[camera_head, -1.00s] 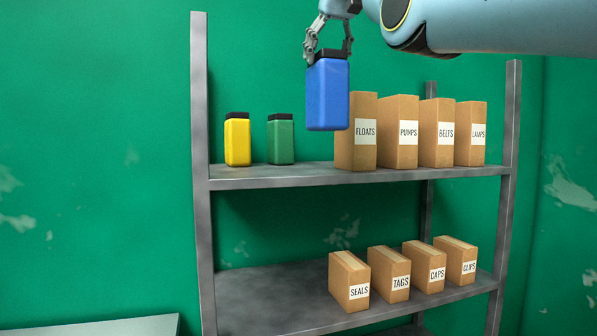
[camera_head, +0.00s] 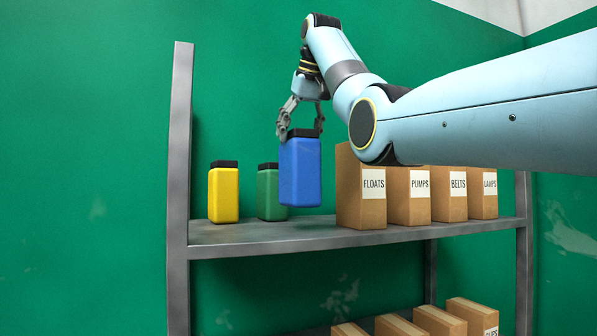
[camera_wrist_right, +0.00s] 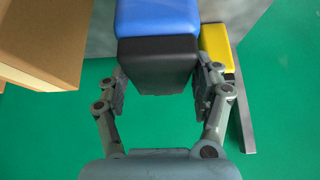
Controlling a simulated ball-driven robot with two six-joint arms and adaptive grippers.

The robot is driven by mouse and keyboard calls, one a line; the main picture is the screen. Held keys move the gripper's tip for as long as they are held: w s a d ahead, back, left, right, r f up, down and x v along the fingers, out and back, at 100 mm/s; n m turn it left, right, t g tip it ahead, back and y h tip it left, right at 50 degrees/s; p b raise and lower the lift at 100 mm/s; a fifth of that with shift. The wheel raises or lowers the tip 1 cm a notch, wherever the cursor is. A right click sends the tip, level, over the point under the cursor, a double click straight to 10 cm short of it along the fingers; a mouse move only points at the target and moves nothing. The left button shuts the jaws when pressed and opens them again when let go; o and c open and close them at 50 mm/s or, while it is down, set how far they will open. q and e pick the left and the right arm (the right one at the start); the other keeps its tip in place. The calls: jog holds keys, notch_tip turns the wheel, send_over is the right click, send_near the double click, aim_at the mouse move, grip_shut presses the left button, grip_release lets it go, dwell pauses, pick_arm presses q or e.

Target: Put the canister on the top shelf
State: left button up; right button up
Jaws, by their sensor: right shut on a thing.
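The blue canister (camera_head: 300,172) with a black cap hangs upright from my right gripper (camera_head: 299,130), which is shut on its cap. In the head view its bottom shows a little above the front edge of the top shelf (camera_head: 285,243), left of the FLOATS box. I cannot tell if it touches the shelf. In the right wrist view, the fingers (camera_wrist_right: 162,88) sit on both sides of the black cap (camera_wrist_right: 157,62), and the blue body (camera_wrist_right: 157,18) is beyond. My left gripper is not in view.
A yellow canister (camera_head: 224,195) and a green canister (camera_head: 267,194) stand on the top shelf at left; the blue one partly covers the green. The FLOATS box (camera_head: 361,205) is close on the right, with PUMPS, BELTS and LAMPS beyond. More boxes (camera_head: 470,313) sit on the lower shelf.

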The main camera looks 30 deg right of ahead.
aim_at(300, 154)
jog(key=shift+s+f, duration=0.1)
jog(key=shift+f, duration=0.2)
notch_tip(300, 154, down, 4)
jog(key=shift+r+p, duration=0.25)
jog(key=shift+p, duration=0.15)
jog(key=shift+w+f, duration=0.2)
jog(key=shift+f, duration=0.2)
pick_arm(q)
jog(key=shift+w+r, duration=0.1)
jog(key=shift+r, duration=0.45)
pick_arm(e)
jog(key=shift+s, duration=0.15)
jog(key=shift+f, duration=0.15)
jog(key=o, duration=1.7)
jog(key=shift+f, duration=0.1)
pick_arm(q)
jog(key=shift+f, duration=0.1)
pick_arm(e)
jog(key=shift+o, duration=0.2)
